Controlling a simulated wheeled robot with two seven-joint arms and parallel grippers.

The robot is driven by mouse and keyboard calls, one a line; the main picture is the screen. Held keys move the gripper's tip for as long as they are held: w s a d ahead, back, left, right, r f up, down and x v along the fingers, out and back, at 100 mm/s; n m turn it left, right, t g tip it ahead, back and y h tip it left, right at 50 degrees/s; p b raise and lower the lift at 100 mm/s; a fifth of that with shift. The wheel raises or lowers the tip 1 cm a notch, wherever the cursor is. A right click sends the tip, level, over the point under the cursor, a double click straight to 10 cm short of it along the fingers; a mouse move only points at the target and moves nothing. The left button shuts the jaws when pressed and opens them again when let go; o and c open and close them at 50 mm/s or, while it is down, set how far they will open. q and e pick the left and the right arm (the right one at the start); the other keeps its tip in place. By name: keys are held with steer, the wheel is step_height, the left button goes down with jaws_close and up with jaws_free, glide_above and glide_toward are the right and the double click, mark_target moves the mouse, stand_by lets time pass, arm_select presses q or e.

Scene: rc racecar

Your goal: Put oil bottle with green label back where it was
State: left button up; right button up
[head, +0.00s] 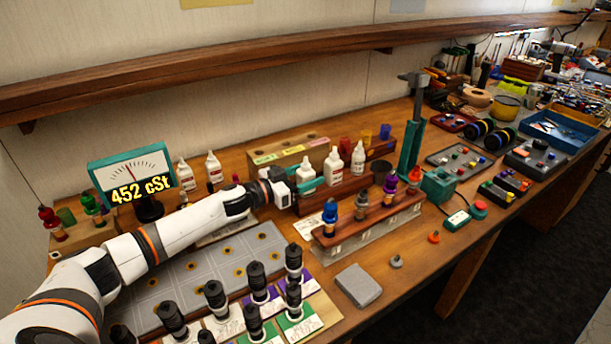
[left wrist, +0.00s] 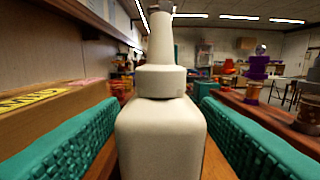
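A white oil bottle (head: 306,171) with a narrow nozzle stands upright at the left end of a row of similar bottles. It fills the middle of the left wrist view (left wrist: 161,135), where its side is plain and no green label shows. My left gripper (head: 309,185) reaches it from the left. The bottle's base is hidden in the head view. My right gripper is not in view.
Two white bottles (head: 333,166) (head: 358,158) stand just right of the held one. Behind is a wooden box (head: 283,150) with coloured labels. A rack of coloured shock absorbers (head: 361,204) stands in front. A gauge (head: 131,180) reads 452 cSt. Two more white bottles (head: 185,174) (head: 213,167) stand beside it.

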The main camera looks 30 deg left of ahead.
arm_select(q)
steer(key=shift+r, duration=0.1)
steer(key=b+v, duration=0.2)
steer(key=v, duration=1)
steer(key=shift+r, duration=0.1)
